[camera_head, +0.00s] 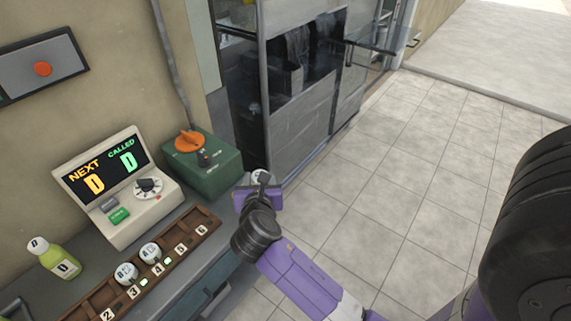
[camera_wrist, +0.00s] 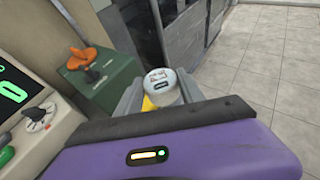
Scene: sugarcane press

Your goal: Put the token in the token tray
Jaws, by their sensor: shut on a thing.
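A white round-topped token (camera_wrist: 160,80) with a dark label sits between the fingers of my gripper (camera_wrist: 160,92) in the wrist view. My gripper (camera_head: 262,186) is shut on it, and the token's white top (camera_head: 261,175) shows in the head view, partly hidden. It is held to the right of the green box, near the counter's right end. A brown wooden tray with numbered places (camera_head: 198,216) lies along the counter's front, left of my gripper. Two white tokens (camera_head: 126,273) (camera_head: 150,252) stand in it; places 5 and 6 look empty.
A display console (camera_head: 120,190) reads NEXT D and CALLED D. The green box (camera_head: 205,170) with an orange knob stands behind the tray. A green bottle (camera_head: 60,262) stands at left. A glass-sided cabinet (camera_head: 310,90) stands behind; tiled floor (camera_head: 410,190) is clear at right.

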